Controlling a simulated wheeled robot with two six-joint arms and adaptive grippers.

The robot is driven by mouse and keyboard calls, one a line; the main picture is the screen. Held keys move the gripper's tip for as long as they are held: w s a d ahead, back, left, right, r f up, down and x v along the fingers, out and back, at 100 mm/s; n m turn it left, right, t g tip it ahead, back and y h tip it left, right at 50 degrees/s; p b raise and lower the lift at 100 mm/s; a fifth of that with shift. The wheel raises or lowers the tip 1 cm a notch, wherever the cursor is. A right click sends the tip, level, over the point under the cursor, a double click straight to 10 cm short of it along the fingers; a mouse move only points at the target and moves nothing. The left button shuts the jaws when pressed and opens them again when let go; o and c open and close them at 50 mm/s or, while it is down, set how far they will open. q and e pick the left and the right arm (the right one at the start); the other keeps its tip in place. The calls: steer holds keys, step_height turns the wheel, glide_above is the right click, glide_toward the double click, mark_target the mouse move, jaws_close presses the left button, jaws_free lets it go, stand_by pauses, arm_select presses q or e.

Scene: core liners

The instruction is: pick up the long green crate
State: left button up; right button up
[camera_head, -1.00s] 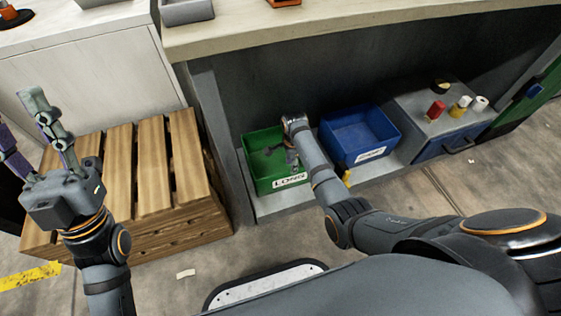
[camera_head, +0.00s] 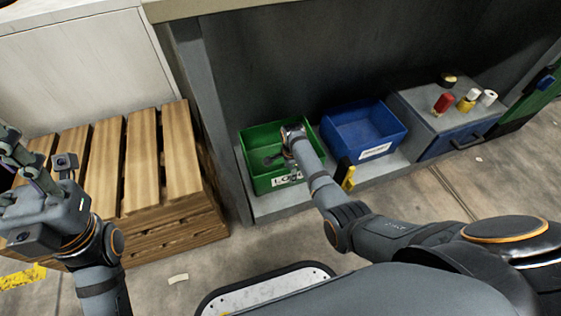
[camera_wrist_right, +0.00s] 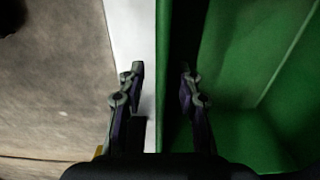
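The long green crate (camera_head: 258,137) stands on the low grey shelf under the bench, its white front label partly covered by my right arm. My right gripper (camera_head: 291,160) is over the crate's front side, near its right end. In the right wrist view, the gripper (camera_wrist_right: 160,78) is open. One finger is on each side of the green crate's wall (camera_wrist_right: 162,110), with gaps showing between fingers and wall. The white label shows on the outer side, the green interior to the right. My left gripper (camera_head: 28,160) is open and empty at the left edge, partly cut off.
A blue crate (camera_head: 340,118) stands just right of the green one. Beyond it is a grey-topped blue drawer unit (camera_head: 425,120) carrying small bottles. A wooden pallet stack (camera_head: 140,165) and a grey bench leg (camera_head: 215,125) are to the left. Floor in front is open.

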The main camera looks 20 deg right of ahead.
steer(key=shift+r, duration=0.15)
jaws_close()
steer(key=shift+w+r, duration=0.1)
steer(key=shift+r, duration=0.05)
